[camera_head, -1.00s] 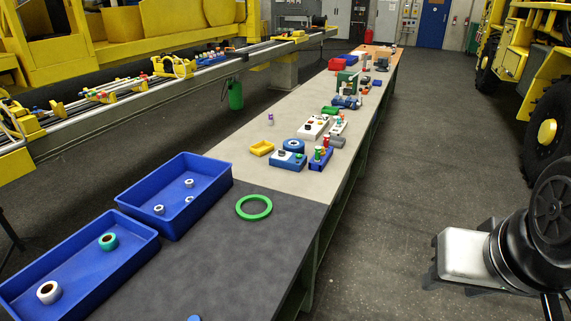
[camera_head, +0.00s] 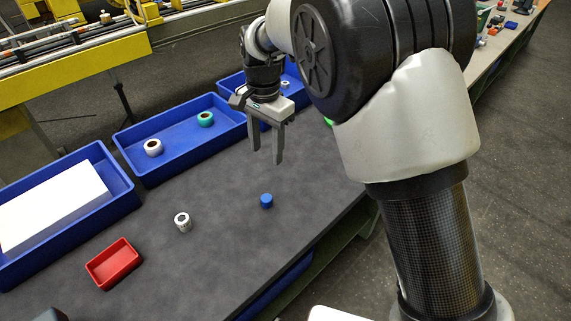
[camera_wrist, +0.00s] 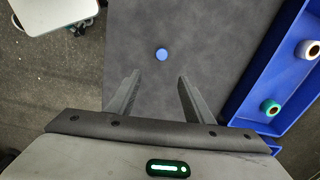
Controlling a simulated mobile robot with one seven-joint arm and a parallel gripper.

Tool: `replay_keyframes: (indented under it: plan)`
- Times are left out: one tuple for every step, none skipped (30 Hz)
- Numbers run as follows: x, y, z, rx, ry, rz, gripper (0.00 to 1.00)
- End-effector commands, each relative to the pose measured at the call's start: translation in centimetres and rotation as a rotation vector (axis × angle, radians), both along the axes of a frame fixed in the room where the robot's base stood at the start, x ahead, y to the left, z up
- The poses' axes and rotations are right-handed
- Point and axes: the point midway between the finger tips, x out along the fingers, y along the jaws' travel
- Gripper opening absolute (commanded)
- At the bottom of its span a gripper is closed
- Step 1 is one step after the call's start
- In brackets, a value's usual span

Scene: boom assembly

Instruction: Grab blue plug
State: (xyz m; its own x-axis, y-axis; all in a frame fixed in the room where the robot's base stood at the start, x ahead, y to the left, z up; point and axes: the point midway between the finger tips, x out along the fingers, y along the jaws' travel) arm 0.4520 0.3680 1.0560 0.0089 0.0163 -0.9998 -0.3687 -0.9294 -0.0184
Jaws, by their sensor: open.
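The blue plug (camera_head: 266,201) is a small blue cylinder standing on the dark grey mat of the table (camera_head: 225,245). In the wrist view the blue plug (camera_wrist: 162,54) lies beyond the fingertips, roughly in line with the gap between the two fingers (camera_wrist: 157,75). The plug is apart from both fingers. Nothing hides it in either view.
A white ring-shaped part (camera_head: 183,222) and a red tray (camera_head: 114,263) stand left of the plug. Blue bins (camera_head: 150,178) line the far edge, one holding a white roll (camera_head: 153,147) and a green one (camera_head: 205,119). The mat around the plug is clear.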

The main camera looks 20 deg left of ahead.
Motion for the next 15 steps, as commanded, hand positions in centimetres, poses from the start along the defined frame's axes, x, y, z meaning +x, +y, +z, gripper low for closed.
replay_keyframes:
  plan:
    - [-0.2, 0.9, -1.1, -0.011, 0.005, -0.004, 0.47]
    - [-0.3, 1.3, -1.5, -0.013, 0.006, -0.007, 0.47]
    - [-0.3, 1.6, -2.0, -0.017, 0.009, -0.010, 0.47]
    - [-0.4, 1.7, -2.4, -0.019, 0.010, -0.012, 0.47]
    - [-0.4, 1.8, -2.8, -0.020, 0.010, -0.014, 0.47]
    - [-0.5, 1.8, -3.5, -0.020, 0.012, -0.015, 0.47]
    - [-0.5, 1.8, -4.1, -0.021, 0.012, -0.015, 0.47]
    - [-0.5, 1.8, -4.6, -0.021, 0.013, -0.015, 0.47]
    - [-0.5, 1.8, -5.5, -0.020, 0.012, -0.015, 0.47]
    - [-0.5, 1.7, -6.2, -0.022, 0.013, -0.014, 0.47]
    - [-0.5, 1.7, -6.9, -0.021, 0.013, -0.014, 0.47]
    - [-0.5, 1.7, -7.7, -0.021, 0.013, -0.014, 0.47]
    - [-0.5, 1.7, -8.4, -0.021, 0.012, -0.014, 0.47]
    - [-0.5, 1.7, -9.1, -0.022, 0.013, -0.014, 0.47]
    - [-0.5, 1.7, -9.9, -0.020, 0.011, -0.014, 0.47]
